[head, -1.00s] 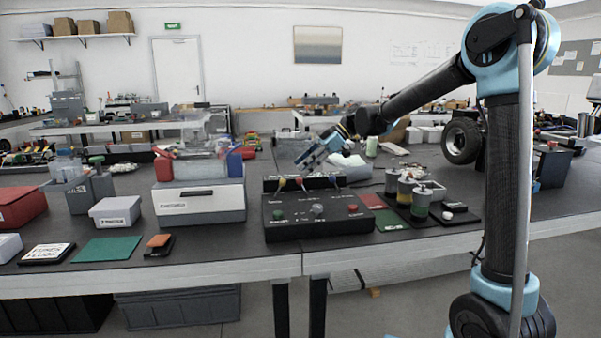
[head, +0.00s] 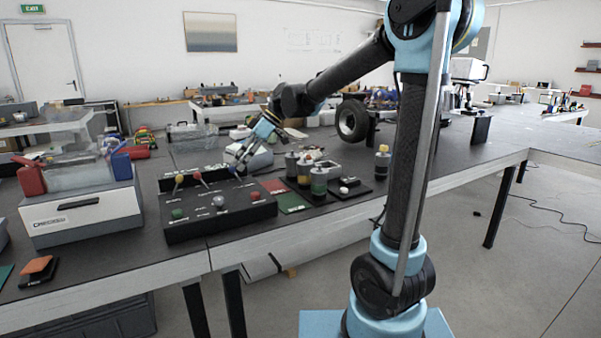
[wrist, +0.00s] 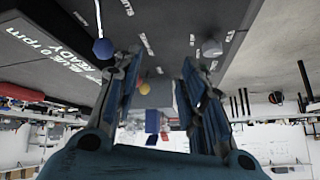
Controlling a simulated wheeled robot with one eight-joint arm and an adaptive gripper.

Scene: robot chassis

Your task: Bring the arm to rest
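My arm reaches from the right over the workbench. Its gripper (head: 238,166) points down and left, close above a black control box (head: 216,229) with coloured knobs. In the wrist view my gripper (wrist: 158,65) has its two fingers apart, with no object held between them. A blue ball-topped lever (wrist: 103,48) shows beside the left finger, and a yellow ball (wrist: 144,88) shows in the gap farther off. In the head view a yellow-topped lever (head: 179,180) and a red-topped lever (head: 197,174) stand left of the gripper. Whether a finger touches a lever cannot be told.
Dark canisters (head: 318,182) stand right of the control box. A black wheel (head: 351,121) stands behind them. Open floor (head: 510,260) lies at the right.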

